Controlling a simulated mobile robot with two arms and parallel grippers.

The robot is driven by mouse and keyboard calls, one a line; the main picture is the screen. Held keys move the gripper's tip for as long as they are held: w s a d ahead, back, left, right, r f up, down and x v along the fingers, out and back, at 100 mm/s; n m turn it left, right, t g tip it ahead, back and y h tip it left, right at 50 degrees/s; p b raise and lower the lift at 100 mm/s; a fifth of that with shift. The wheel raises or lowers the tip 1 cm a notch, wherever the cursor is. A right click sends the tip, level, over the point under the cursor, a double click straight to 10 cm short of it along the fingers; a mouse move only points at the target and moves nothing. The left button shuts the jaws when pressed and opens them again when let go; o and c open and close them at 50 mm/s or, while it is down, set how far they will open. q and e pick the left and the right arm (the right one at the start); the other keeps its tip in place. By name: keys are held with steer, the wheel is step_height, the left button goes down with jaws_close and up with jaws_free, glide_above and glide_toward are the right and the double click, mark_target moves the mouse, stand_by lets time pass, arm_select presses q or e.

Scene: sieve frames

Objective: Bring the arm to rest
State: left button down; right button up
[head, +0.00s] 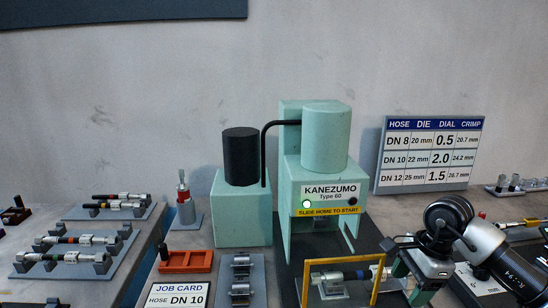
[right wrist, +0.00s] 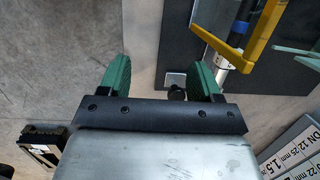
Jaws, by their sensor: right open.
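My right gripper (head: 408,283) comes in from the right in the head view, to the right of the press's yellow frame. In the right wrist view its green fingers (right wrist: 160,62) stand apart with nothing held between them. A small grey plate with a dark knob (right wrist: 175,81) shows below, between the fingers. My left gripper is not in view. The pale green Kanezumo press (head: 320,180) stands in the middle with a green light lit. A hose piece with metal fittings (head: 340,276) lies behind the yellow frame (head: 345,262), apart from my gripper.
A job card reading DN 10 (head: 178,296), an orange tray (head: 186,261) and a grey die holder (head: 240,282) lie left of the press. Racks of hoses (head: 70,262) are further left. A chart (head: 428,155) stands behind my right arm.

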steer(key=s+a+r+m+t+y, duration=0.2)
steer(key=s+a+m+y, duration=0.1)
steer(key=a+y, duration=0.65)
steer(key=s+a+r+m+t+y, duration=0.15)
steer(key=a+m+y, duration=0.35)
steer(key=a, duration=0.7)
steer(key=s+d+f+m+t+h, duration=0.1)
steer(key=d+f+m+t+h, duration=0.3)
steer(key=m, duration=0.8)
steer(key=d+f+m+t+h, duration=0.1)
steer(key=d+m+t+h, duration=0.5)
steer(key=m, duration=0.6)
steer(key=s+d+f+m+t+h, duration=0.1)
steer(key=d+f+m+t+h, duration=0.4)
steer(key=m, duration=0.6)
steer(key=s+f+m+g+h, duration=0.1)
steer(key=s+f+m+g, duration=0.4)
steer(key=s+f+g, duration=0.45)
steer(key=s+f+m+g+h, duration=0.1)
steer(key=s+f+m+g, duration=0.4)
steer(key=s, duration=0.8)
step_height(320, 180, down, 24)
steer(key=g, duration=0.2)
steer(key=s+d+f+g, duration=0.1)
steer(key=s+d+f, duration=0.2)
steer(key=s+f, duration=1.3)
steer(key=shift+f, duration=0.55)
